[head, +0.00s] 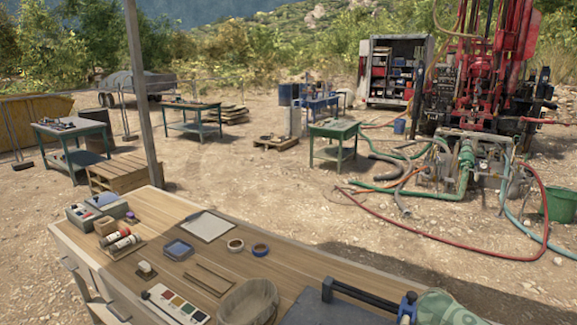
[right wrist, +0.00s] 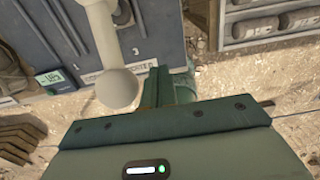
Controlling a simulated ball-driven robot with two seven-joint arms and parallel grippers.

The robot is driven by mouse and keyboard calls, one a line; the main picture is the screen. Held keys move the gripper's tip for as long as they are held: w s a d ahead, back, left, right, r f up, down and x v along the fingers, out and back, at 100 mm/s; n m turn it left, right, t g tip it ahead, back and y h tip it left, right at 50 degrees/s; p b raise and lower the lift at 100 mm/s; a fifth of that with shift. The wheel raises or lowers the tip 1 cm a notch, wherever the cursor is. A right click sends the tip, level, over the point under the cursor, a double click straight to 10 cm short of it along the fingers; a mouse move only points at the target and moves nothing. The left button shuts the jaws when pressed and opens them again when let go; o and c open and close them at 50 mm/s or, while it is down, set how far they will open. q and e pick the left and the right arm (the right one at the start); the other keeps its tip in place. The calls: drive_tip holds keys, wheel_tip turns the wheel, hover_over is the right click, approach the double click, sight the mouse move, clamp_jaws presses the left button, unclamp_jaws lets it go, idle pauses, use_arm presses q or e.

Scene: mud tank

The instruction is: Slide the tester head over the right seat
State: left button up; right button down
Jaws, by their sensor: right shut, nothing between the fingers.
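In the right wrist view, my right gripper (right wrist: 165,84) shows as dark green fingers closed together, with nothing between them. Just left of the fingers is a pale, round-ended post (right wrist: 115,75), in front of a grey-blue panel (right wrist: 62,40) with dark slots. I cannot tell whether the post is the tester head, and I cannot make out the right seat. A small greenish display (right wrist: 49,78) sits left of the post. My left gripper is in neither view.
In the head view, a wooden workbench (head: 215,262) holds a clipboard (head: 207,227), tape rings (head: 260,249), a bowl (head: 248,302) and a dark-barred frame (head: 362,293). Hoses lie on the ground beyond.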

drive_tip(key=shift+w+a, duration=0.5)
drive_tip(key=shift+a, duration=0.25)
drive_tip(key=shift+w+a, duration=0.45)
drive_tip(key=shift+a, duration=0.3)
drive_tip(key=s+d+r+p, duration=0.1)
drive_tip(key=p, duration=0.1)
drive_tip(key=d+r+p, duration=0.1)
drive_tip(key=p, duration=0.1)
drive_tip(key=shift+s+d+r, duration=0.15)
drive_tip(key=shift+s+d, duration=0.2)
wheel_tip(320, 180, up, 8)
drive_tip(key=p, duration=0.9)
drive_tip(key=shift+f, duration=0.2)
